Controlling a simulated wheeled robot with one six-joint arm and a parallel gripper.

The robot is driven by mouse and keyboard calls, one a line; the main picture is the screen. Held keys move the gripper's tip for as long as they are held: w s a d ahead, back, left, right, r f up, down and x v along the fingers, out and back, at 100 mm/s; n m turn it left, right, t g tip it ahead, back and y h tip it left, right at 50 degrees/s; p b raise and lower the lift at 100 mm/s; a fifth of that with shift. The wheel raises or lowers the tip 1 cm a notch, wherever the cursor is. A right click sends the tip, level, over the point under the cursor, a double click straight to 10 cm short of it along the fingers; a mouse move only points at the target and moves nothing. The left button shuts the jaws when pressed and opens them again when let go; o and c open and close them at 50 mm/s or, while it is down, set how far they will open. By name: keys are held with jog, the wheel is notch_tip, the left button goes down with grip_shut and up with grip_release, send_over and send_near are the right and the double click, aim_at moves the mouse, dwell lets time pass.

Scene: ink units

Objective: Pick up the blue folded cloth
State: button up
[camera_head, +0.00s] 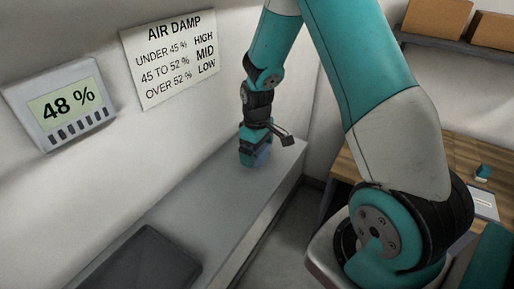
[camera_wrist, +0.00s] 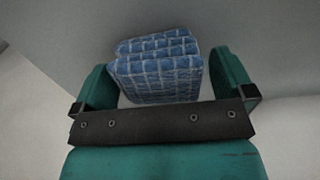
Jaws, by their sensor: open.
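The blue folded cloth (camera_wrist: 156,72) has a white grid pattern and shows in the wrist view between the two fingers of my gripper (camera_wrist: 168,85). My gripper is open and points down around the cloth, at the far end of the counter by the wall.
The grey counter (camera_head: 200,210) runs along the wall and is bare between the cloth and a dark tray (camera_head: 148,266) at the front. A display (camera_head: 62,104) reading 48 % and an AIR DAMP sign (camera_head: 170,57) hang above. A wooden table (camera_head: 465,160) stands at right, below a shelf with boxes (camera_head: 437,18).

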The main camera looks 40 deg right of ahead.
jog(key=shift+f, duration=0.7)
jog(key=c, duration=0.9)
jog(key=shift+r, duration=0.1)
jog(key=shift+r+b, duration=2.3)
jog(key=shift+r, duration=7.7)
jog(key=shift+o, duration=0.3)
